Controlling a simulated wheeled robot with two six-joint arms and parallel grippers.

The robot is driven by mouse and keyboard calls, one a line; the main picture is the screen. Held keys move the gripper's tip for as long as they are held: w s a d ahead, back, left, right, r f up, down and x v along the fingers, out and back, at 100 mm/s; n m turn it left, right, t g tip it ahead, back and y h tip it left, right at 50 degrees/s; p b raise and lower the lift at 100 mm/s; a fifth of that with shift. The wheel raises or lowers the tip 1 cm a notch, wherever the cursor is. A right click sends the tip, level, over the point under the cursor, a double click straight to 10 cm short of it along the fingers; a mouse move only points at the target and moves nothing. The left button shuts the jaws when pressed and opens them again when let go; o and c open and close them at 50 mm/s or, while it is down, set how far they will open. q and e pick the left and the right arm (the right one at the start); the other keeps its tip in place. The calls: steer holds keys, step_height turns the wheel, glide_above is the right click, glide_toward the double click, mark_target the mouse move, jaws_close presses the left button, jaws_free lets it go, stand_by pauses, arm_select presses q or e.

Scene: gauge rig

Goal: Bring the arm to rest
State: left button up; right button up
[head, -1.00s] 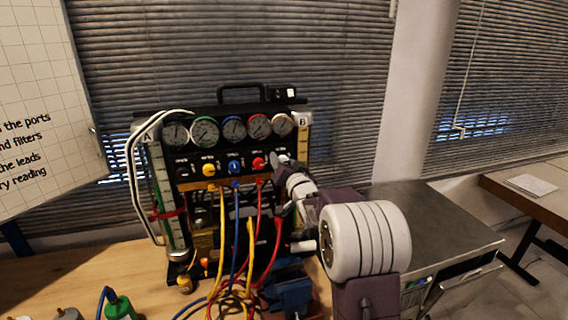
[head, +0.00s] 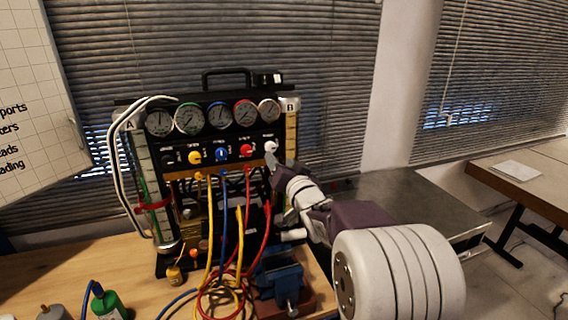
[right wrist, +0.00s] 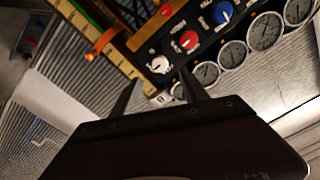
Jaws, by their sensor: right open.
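My right arm comes in from the lower right in the head view. Its gripper (head: 279,162) is in front of the right end of the gauge rig (head: 222,133), just below and right of the white knob (head: 270,146). In the right wrist view my right gripper (right wrist: 158,82) has its two dark fingers apart with nothing held between them. The white knob (right wrist: 160,64) shows just beyond the fingertips; they look clear of it, but the exact gap is hard to judge. My left gripper is in no view.
Yellow, blue and red leads (head: 238,225) hang from the rig to the wooden bench (head: 100,262). A green bottle (head: 107,303) is at the front left. A grey metal table (head: 400,200) lies to the right.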

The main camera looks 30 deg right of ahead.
stand_by(0.3)
steer(key=w+a+f+n+y, duration=0.2)
steer(key=a+f+y, duration=0.15)
steer(key=a, duration=0.65)
steer(key=s+a+f+n+g, duration=0.1)
steer(key=s+a+f+g, duration=0.15)
steer(key=f, duration=0.45)
steer(key=s+a+f+g, duration=0.2)
steer(key=a+f+g, duration=0.2)
steer(key=f, duration=0.3)
steer(key=s+f+n+g, duration=0.2)
steer(key=s+f+g, duration=0.3)
steer(key=s, duration=0.5)
steer(key=s+a+f+n+g, duration=0.1)
steer(key=s+f+n+g, duration=0.2)
steer(key=s+f+g, duration=0.2)
steer(key=s+f, duration=0.3)
steer(key=s, duration=0.2)
steer(key=shift+s+a+f+y, duration=0.2)
steer(key=shift+s+f+y, duration=0.15)
steer(key=shift+s+f, duration=0.05)
